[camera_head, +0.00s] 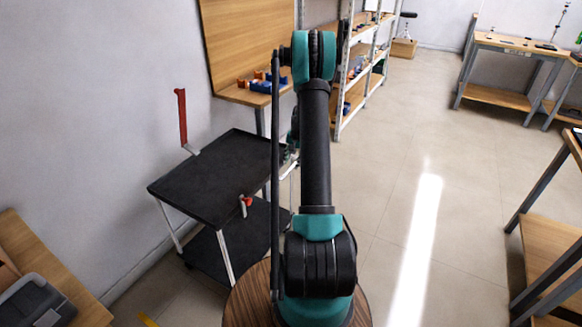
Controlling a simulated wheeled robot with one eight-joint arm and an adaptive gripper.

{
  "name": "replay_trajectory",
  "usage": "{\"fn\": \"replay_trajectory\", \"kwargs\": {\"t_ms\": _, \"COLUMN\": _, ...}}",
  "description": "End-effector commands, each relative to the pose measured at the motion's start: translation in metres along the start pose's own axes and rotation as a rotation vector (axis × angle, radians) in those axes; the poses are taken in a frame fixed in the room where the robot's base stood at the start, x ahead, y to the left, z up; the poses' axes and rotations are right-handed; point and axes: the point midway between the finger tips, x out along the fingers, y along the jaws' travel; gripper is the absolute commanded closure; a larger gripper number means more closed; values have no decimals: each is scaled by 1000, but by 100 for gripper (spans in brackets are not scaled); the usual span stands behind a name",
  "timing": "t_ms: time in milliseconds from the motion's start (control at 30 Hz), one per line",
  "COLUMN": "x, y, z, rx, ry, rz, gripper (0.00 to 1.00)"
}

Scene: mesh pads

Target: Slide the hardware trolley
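The hardware trolley (213,180) is a black two-shelf cart with pale metal legs, standing against the wall left of my arm. A red upright handle (182,116) rises at its far left corner. A small red-tipped metal part (246,202) shows at the near right of its top. My teal and black arm rises in the middle and bends down at the elbow. The end of my arm, my gripper (289,158), is mostly hidden behind the arm links, close to the trolley's right edge. Its fingers cannot be made out, nor whether it touches the trolley.
A wooden bench with a backboard (243,45) and a shelf rack (360,85) stand behind the trolley. A wooden table with a grey case (36,303) is at the lower left. Benches (500,45) stand on the right. The floor (420,170) between is clear.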

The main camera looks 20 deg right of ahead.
Motion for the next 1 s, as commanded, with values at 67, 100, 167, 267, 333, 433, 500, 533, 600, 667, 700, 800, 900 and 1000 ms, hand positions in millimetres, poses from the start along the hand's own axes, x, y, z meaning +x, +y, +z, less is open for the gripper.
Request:
{"fn": "replay_trajectory", "kwargs": {"t_ms": 67, "x": 12, "y": 0, "z": 0, "rx": -1, "ry": 0, "rz": 0, "gripper": 61}}
{"fn": "replay_trajectory", "kwargs": {"t_ms": 100, "x": 16, "y": 0, "z": 0, "rx": -1, "ry": 0, "rz": 0, "gripper": 61}}
{"fn": "replay_trajectory", "kwargs": {"t_ms": 167, "x": 22, "y": 0, "z": 0, "rx": -1, "ry": 0, "rz": 0, "gripper": 61}}
{"fn": "replay_trajectory", "kwargs": {"t_ms": 267, "x": 28, "y": 0, "z": 0, "rx": -1, "ry": 0, "rz": 0, "gripper": 61}}
{"fn": "replay_trajectory", "kwargs": {"t_ms": 333, "x": 30, "y": 0, "z": 0, "rx": -1, "ry": 0, "rz": 0, "gripper": 61}}
{"fn": "replay_trajectory", "kwargs": {"t_ms": 433, "x": 30, "y": 0, "z": 0, "rx": 0, "ry": 0, "rz": 0, "gripper": 61}}
{"fn": "replay_trajectory", "kwargs": {"t_ms": 500, "x": 30, "y": 0, "z": 0, "rx": 0, "ry": 0, "rz": 0, "gripper": 61}}
{"fn": "replay_trajectory", "kwargs": {"t_ms": 533, "x": 30, "y": 0, "z": 0, "rx": 0, "ry": 0, "rz": 0, "gripper": 61}}
{"fn": "replay_trajectory", "kwargs": {"t_ms": 600, "x": 30, "y": 0, "z": 0, "rx": 0, "ry": 0, "rz": 0, "gripper": 62}}
{"fn": "replay_trajectory", "kwargs": {"t_ms": 667, "x": 30, "y": 0, "z": 0, "rx": 0, "ry": 0, "rz": 0, "gripper": 69}}
{"fn": "replay_trajectory", "kwargs": {"t_ms": 700, "x": 30, "y": 0, "z": 0, "rx": 0, "ry": 0, "rz": 0, "gripper": 74}}
{"fn": "replay_trajectory", "kwargs": {"t_ms": 800, "x": 30, "y": 0, "z": 0, "rx": 0, "ry": 0, "rz": 0, "gripper": 87}}
{"fn": "replay_trajectory", "kwargs": {"t_ms": 900, "x": 30, "y": 0, "z": 0, "rx": 0, "ry": 0, "rz": 0, "gripper": 99}}
{"fn": "replay_trajectory", "kwargs": {"t_ms": 1000, "x": 30, "y": 0, "z": 0, "rx": 0, "ry": 0, "rz": 0, "gripper": 100}}
